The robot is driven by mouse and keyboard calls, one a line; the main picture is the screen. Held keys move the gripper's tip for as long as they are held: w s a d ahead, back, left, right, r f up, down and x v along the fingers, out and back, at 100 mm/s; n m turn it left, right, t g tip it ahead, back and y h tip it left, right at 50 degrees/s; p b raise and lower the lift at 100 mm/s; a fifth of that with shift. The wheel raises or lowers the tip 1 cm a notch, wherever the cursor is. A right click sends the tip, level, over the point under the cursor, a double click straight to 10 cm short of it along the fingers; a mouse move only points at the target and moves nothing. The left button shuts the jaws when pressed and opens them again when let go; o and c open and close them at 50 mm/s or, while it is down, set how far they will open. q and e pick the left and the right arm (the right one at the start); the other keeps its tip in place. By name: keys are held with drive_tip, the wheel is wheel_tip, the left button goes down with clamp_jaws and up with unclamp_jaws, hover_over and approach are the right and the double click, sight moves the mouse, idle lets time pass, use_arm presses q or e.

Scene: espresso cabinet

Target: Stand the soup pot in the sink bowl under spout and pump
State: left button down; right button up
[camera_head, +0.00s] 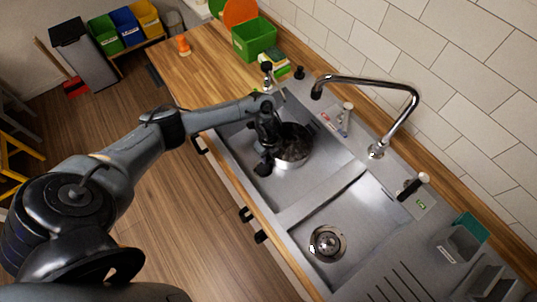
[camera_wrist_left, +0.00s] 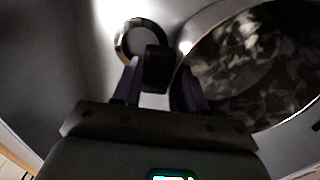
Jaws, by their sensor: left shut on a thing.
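The soup pot (camera_head: 289,163) is a steel pot with a dark, mottled inside. It is in the left sink bowl (camera_head: 318,178); I cannot tell whether its base touches the floor. My left gripper (camera_head: 265,158) is at the pot's left side. In the left wrist view, its fingers are shut on a black handle piece (camera_wrist_left: 157,68) beside the pot's rim (camera_wrist_left: 190,62). The curved chrome spout (camera_head: 372,82) rises behind the sink, its tip right of and behind the pot. A black-topped pump (camera_head: 267,68) stands at the sink's far left corner. My right gripper is out of view.
The right sink bowl (camera_head: 358,212) is empty, with a round drain (camera_head: 327,243). A white-and-chrome fitting (camera_head: 346,111) stands behind the left bowl. A green bin (camera_head: 253,40) and an orange item (camera_head: 183,45) are on the wooden counter. A tiled wall (camera_head: 450,90) closes the back.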

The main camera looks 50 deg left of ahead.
use_arm(q)
drive_tip(key=shift+w, duration=0.1)
drive_tip(key=c, duration=0.6)
unclamp_jaws()
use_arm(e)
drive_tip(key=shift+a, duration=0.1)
use_arm(q)
wheel_tip(320, 180, up, 12)
drive_tip(key=p, duration=0.4)
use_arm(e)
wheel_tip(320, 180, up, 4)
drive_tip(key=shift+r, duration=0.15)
